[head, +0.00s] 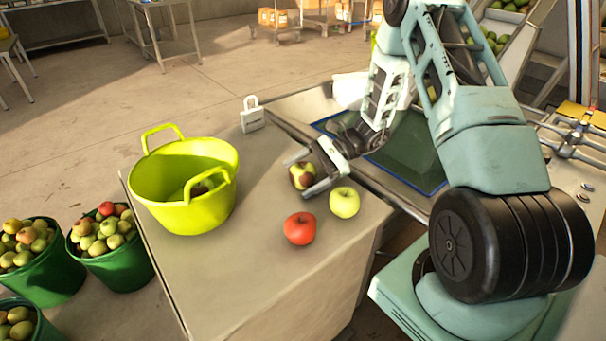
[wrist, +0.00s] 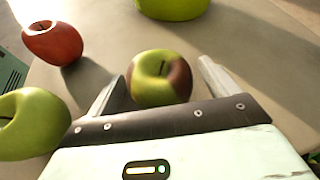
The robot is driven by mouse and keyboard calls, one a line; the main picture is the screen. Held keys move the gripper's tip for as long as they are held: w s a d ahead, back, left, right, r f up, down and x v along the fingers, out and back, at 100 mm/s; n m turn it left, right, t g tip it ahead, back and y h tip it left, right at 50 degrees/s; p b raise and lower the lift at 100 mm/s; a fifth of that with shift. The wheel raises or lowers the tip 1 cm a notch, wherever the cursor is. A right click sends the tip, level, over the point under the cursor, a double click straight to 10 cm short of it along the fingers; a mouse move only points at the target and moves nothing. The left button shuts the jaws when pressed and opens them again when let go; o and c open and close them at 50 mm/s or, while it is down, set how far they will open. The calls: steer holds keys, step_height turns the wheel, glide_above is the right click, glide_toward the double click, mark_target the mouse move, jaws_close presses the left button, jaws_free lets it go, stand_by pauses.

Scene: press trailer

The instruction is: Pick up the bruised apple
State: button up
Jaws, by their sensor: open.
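The bruised apple (head: 302,176) sits on the worktop, dark brown on one side and yellow-green on the other. It also shows in the wrist view (wrist: 158,80), with its brown patch on the right. My gripper (head: 298,176) is open, with one finger on each side of this apple; in the wrist view the fingers (wrist: 160,80) flank it. I cannot tell whether either finger touches it. A green apple (head: 344,202) and a red apple (head: 299,228) lie close by, outside the fingers.
A yellow-green tub (head: 183,205) with two handles stands on the worktop to the left, something dark inside. A white padlock-shaped object (head: 252,119) stands at the back edge. Green buckets of apples (head: 118,262) stand on the floor at left. The worktop's front (head: 235,275) is clear.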

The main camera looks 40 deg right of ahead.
mark_target(303, 165)
steer(key=c, duration=1.1)
steer(key=shift+c, duration=0.2)
step_height(303, 165, up, 10)
steer(key=shift+r, duration=0.1)
